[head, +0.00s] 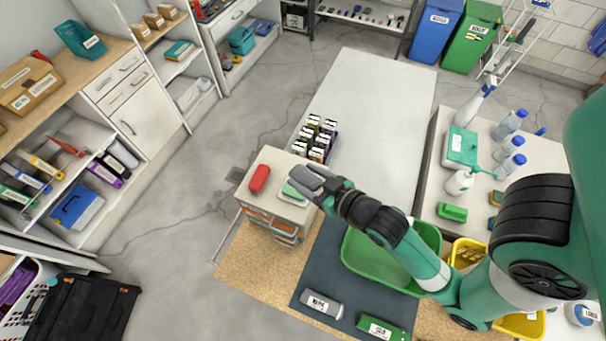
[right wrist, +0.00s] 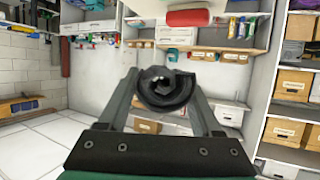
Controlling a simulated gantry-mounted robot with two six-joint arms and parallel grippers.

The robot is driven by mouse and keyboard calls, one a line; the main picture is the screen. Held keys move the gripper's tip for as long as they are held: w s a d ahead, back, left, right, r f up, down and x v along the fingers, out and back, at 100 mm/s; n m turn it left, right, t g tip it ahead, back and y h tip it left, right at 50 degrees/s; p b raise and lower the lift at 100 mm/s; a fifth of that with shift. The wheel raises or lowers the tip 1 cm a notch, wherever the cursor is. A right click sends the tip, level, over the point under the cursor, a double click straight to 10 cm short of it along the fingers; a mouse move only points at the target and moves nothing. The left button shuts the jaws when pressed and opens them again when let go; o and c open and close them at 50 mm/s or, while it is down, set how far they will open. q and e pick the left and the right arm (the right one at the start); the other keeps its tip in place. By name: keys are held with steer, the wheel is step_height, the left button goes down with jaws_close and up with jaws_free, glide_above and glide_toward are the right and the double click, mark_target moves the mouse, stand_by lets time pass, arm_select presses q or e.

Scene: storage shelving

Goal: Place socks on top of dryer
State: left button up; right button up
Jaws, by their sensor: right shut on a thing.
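A dark grey, rolled, sock-like bundle (right wrist: 165,88) sits between the fingers of my right gripper (right wrist: 165,95) in the right wrist view. In the head view my right gripper (head: 318,182) is over the right side of a small drawer cabinet (head: 282,207), beside a green item on its top. I cannot tell whether the gripper or bundle touches the cabinet. A red item (head: 260,178) lies on the cabinet's left side. No dryer can be clearly made out. My left gripper is not in view.
Several small dark containers (head: 316,138) stand behind the cabinet. A green bin (head: 357,256) lies under my right arm. A grey device (head: 321,304) and a green device (head: 382,328) lie on the dark mat (head: 335,262). The floor left of the cabinet (head: 178,240) is clear.

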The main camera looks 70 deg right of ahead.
steer(key=shift+s+a+r, duration=0.15)
steer(key=shift+w+a, duration=0.25)
steer(key=w+a+f+n+y, duration=0.2)
steer(key=a+f+y, duration=0.1)
steer(key=a+f, duration=0.2)
steer(key=w+a+f+n+t+y, duration=0.1)
steer(key=w+a+f+n+y, duration=0.1)
steer(key=a+f, duration=0.4)
steer(key=shift+w+a+n+t+y, duration=0.3)
steer(key=shift+w+a+n+y, duration=0.1)
steer(key=shift+a+n, duration=0.25)
steer(key=shift+s, duration=0.1)
